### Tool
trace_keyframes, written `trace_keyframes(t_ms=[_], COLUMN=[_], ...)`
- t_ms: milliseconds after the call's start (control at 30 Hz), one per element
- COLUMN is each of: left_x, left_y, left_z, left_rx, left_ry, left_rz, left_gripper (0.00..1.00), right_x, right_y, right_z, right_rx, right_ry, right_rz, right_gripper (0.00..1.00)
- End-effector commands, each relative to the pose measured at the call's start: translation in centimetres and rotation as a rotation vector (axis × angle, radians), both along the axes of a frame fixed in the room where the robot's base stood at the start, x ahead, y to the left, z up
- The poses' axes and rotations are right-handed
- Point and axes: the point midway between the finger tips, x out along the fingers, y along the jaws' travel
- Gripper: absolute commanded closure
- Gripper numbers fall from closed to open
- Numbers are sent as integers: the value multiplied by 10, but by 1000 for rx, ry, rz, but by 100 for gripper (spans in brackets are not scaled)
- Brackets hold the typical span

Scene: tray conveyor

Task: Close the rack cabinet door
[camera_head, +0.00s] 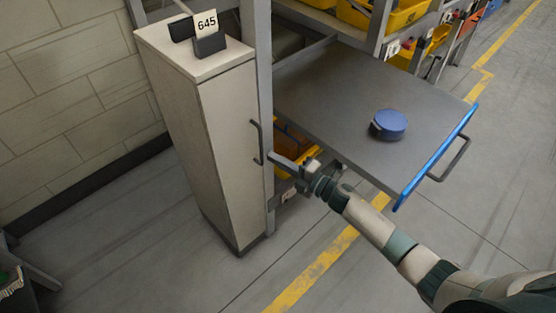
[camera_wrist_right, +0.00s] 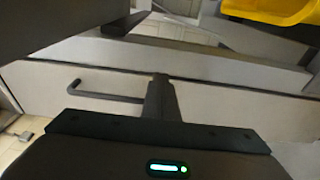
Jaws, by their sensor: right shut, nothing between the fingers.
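The narrow off-white cabinet (camera_head: 165,50) stands at the left end of the rack. Its door (camera_head: 230,150) looks flush with the cabinet body, with no clear gap showing. The dark bar handle (camera_head: 256,142) is upright near the door's right edge. It also shows in the right wrist view (camera_wrist_right: 105,93), left of the fingers. My right gripper (camera_head: 274,159) is shut and empty, just right of the handle's lower end; I cannot tell whether it touches the door. In the wrist view my right gripper (camera_wrist_right: 160,85) points at a pale panel. My left gripper is out of view.
A grey pull-out tray (camera_head: 330,85) with a blue-edged front sticks out above my right forearm, carrying a blue round object (camera_head: 390,123). A grey rack post (camera_head: 264,60) stands beside the cabinet. A 645 sign (camera_head: 207,25) is on top. Floor in front is clear.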

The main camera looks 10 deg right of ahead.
Motion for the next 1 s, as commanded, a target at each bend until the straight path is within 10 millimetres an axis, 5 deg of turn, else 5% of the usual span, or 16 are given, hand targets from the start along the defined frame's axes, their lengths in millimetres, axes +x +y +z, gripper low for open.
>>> trace_keyframes(t_ms=[367,1000], left_x=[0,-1], left_y=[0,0], left_z=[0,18], left_rx=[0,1], left_ry=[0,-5], left_rz=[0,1], left_gripper=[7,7], right_x=[-17,-112], right_y=[-14,-89], right_z=[-1,-2], right_rx=[-1,-2], right_ry=[2,1], right_rz=[0,0], right_gripper=[100,100])
